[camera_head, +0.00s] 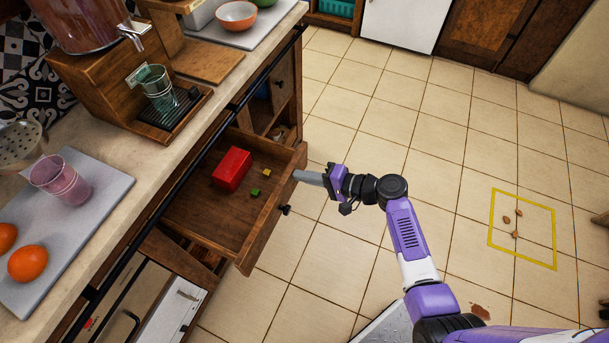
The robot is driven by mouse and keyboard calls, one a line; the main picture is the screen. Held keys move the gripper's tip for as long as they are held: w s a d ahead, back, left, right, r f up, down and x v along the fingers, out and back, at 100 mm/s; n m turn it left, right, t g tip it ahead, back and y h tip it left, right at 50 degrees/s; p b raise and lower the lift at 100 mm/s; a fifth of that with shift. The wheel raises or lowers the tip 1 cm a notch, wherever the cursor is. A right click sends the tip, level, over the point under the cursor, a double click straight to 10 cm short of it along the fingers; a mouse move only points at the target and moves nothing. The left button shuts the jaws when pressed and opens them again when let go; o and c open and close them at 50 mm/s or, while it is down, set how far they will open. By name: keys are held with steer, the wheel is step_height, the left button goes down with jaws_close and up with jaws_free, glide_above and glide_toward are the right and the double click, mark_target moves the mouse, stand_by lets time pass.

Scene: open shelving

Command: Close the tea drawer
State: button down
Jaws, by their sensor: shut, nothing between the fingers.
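The wooden drawer (254,231) is pulled out from the counter front, with its inside in view. A red box (232,168), a small yellow block (267,172) and a small green block (255,191) lie in it. A dark knob (284,210) is on the drawer's front panel. My gripper (297,175) is shut and empty. Its fingertips are at the outer side of the drawer front, near its far end and beyond the knob. I cannot tell whether they touch the panel.
The counter (122,158) has a long dark rail (185,177) along its edge, above the drawer. An open cabinet compartment (262,112) lies beyond the drawer. A yellow-taped square (524,263) with small brown pieces lies at right.

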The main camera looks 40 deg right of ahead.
steer(key=w+a+b, duration=0.3)
steer(key=w+a, duration=0.1)
steer(key=w, duration=0.3)
steer(key=w+a+b, duration=0.4)
steer(key=w, duration=0.3)
steer(key=w+a+b, duration=0.3)
steer(key=w+a, duration=0.1)
steer(key=w, duration=0.4)
steer(key=shift+a+f, duration=0.1)
steer(key=shift+a, duration=0.25)
steer(key=shift+w+a+r, duration=0.15)
steer(key=shift+w+r, duration=0.05)
steer(key=shift+r, duration=0.05)
steer(key=shift+r, duration=0.1)
